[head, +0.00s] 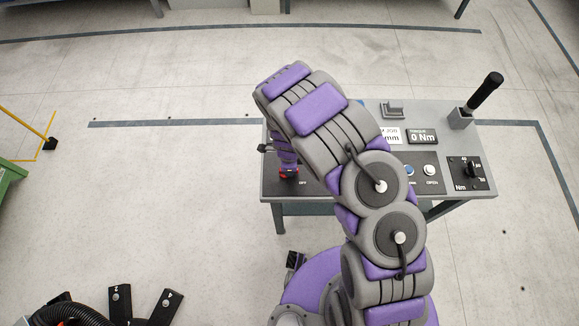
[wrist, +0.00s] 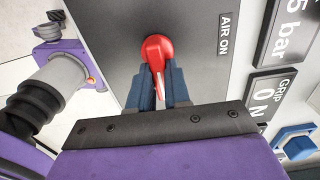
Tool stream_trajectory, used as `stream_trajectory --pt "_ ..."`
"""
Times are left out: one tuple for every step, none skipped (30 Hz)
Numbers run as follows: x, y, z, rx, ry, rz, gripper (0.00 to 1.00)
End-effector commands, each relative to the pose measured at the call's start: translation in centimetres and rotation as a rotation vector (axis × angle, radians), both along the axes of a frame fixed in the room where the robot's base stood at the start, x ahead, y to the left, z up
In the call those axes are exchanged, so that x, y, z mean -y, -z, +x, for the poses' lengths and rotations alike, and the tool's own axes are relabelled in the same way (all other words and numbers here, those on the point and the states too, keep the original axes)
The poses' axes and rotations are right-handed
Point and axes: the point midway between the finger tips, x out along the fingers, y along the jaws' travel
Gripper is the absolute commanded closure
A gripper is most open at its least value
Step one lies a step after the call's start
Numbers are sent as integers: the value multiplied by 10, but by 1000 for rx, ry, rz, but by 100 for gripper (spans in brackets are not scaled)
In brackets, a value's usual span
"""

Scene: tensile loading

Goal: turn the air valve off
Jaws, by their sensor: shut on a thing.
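The air valve is a red handle with a pale pointer line, on the dark panel; it fills the middle of the wrist view (wrist: 158,48). A small part of the red handle (head: 289,174) also shows at the left front of the panel in the head view. My gripper (wrist: 157,90) has its two dark blue fingers on either side of the handle's narrow part, shut on it. The pointer line lies between the fingers. An AIR ON label (wrist: 225,33) is beside the handle in the wrist view. My arm hides much of the panel in the head view.

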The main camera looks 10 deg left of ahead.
Motion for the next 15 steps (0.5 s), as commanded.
stream_trajectory --pt "-3 -2 2 5 3 4 100" --pt "-3 -2 2 6 3 4 100" --pt "-3 -2 2 6 3 4 100" --pt "-3 -2 2 6 3 4 100" --pt "-3 -2 2 6 3 4 100" --pt "-3 -2 2 6 3 4 100" --pt "-3 -2 2 6 3 4 100" --pt "-3 -2 2 7 3 6 100" --pt "-3 -2 2 7 3 6 100" --pt "-3 -2 2 7 3 6 82" --pt "-3 -2 3 7 2 6 79" --pt "-3 -2 3 7 2 5 75" --pt "-2 -2 2 6 2 4 72" --pt "-2 -2 2 5 2 4 69" --pt "-2 -1 2 5 2 4 66"
